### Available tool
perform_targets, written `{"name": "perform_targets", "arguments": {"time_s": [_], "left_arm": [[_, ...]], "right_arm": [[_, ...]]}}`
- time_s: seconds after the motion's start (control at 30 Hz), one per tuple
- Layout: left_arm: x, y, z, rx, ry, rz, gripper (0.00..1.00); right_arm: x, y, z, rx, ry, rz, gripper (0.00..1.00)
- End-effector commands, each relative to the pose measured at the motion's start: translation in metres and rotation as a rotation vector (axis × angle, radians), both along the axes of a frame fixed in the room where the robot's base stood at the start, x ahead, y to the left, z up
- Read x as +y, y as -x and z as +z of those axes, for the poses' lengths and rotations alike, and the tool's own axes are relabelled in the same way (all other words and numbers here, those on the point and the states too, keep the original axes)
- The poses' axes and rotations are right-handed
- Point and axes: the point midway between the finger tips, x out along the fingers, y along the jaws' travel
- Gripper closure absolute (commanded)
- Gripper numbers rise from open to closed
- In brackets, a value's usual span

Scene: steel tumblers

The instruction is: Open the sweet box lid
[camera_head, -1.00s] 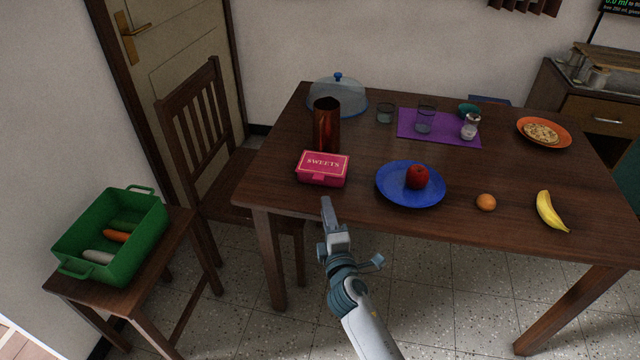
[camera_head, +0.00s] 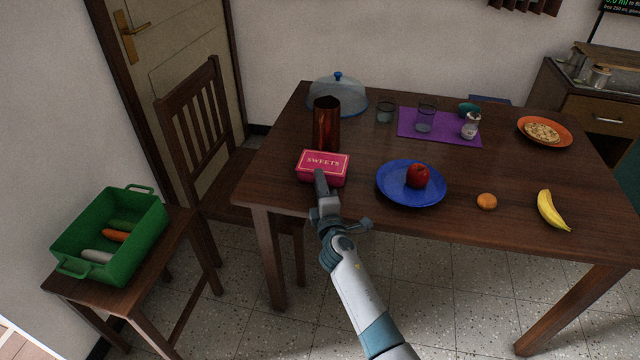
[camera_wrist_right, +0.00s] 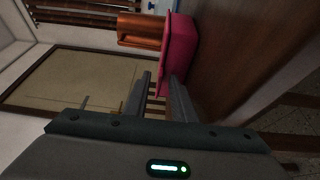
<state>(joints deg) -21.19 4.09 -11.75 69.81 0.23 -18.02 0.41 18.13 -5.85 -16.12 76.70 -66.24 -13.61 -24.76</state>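The sweet box (camera_head: 310,177) is a pink box with a red lid (camera_head: 323,160) lettered "SWEETS". It sits near the table's front left edge, and its lid looks shut. My right gripper (camera_head: 320,178) is at the box's front side and hides part of it. In the right wrist view the box (camera_wrist_right: 181,48) lies just beyond the fingertips of my right gripper (camera_wrist_right: 161,76). I cannot tell whether a finger touches the box. My left gripper is not in view.
A copper-coloured canister (camera_head: 326,125) stands just behind the box. A blue plate (camera_head: 392,192) with a red apple (camera_head: 417,176) is to its right. A glass dome (camera_head: 338,97) stands at the back. A wooden chair (camera_head: 203,130) is left of the table (camera_head: 470,215).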

Motion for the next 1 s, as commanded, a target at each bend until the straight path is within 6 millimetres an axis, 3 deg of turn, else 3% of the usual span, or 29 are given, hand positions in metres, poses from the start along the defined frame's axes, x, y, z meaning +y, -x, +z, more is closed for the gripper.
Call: {"name": "perform_targets", "arguments": {"time_s": [0.07,0.17,1.0], "left_arm": [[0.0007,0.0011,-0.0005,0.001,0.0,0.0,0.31],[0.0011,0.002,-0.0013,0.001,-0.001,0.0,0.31],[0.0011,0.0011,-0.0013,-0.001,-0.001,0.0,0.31]], "right_arm": [[0.0,0.0002,-0.0001,0.0,0.0,0.0,0.77],[-0.0001,0.0003,-0.0002,0.0,0.0,0.0,1.0],[-0.0003,0.0006,-0.0009,0.001,0.0,0.0,1.0]]}}
